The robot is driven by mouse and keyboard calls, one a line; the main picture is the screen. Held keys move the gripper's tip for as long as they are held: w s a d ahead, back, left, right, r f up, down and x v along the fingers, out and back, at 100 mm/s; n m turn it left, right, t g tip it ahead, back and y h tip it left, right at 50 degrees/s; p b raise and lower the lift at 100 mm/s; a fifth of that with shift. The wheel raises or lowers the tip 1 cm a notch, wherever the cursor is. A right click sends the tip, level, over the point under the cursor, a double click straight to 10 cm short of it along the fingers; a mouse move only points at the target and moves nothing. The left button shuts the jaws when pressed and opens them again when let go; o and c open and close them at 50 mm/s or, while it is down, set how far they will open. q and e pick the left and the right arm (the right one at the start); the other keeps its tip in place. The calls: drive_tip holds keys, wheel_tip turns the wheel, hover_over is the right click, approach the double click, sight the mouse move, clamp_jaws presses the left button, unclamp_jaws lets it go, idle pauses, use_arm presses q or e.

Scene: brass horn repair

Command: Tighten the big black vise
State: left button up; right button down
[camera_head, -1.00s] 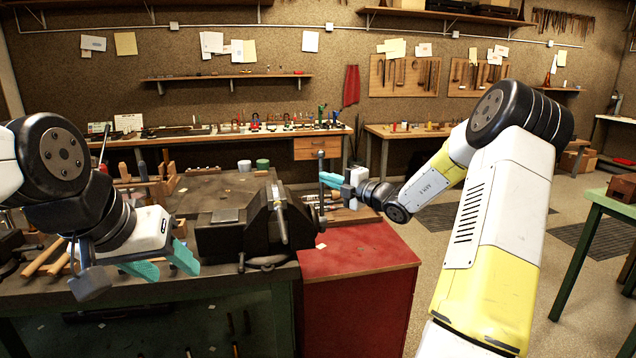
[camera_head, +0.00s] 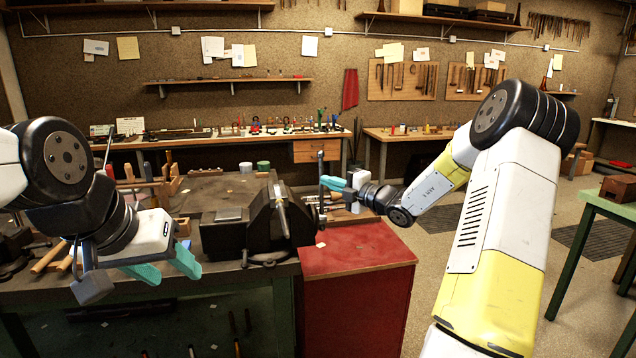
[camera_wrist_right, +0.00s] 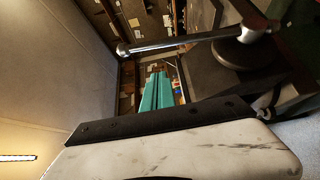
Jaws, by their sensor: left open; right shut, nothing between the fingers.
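The big black vise (camera_head: 258,226) sits at the right end of the dark workbench. Its handle bar (camera_head: 321,166) stands near upright at the vise's right side. In the right wrist view the bar (camera_wrist_right: 175,44) runs from a ball end to the screw hub (camera_wrist_right: 240,48). My right gripper (camera_head: 326,183) is shut and empty, its teal tips (camera_wrist_right: 157,92) at the bar; I cannot tell whether they touch. My left gripper (camera_head: 172,268) is open and empty over the bench's front edge, left of the vise.
A red cabinet (camera_head: 358,250) stands right of the bench. Wooden-handled tools (camera_head: 48,258) lie on the bench at the left. A long back bench (camera_head: 225,137) carries small tools. A green-legged table (camera_head: 600,200) is at the far right. The floor between is clear.

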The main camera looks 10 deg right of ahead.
drive_tip(key=v, duration=0.9)
drive_tip(key=shift+d+r, duration=0.25)
drive_tip(key=shift+r, duration=0.1)
drive_tip(key=shift+w, duration=0.1)
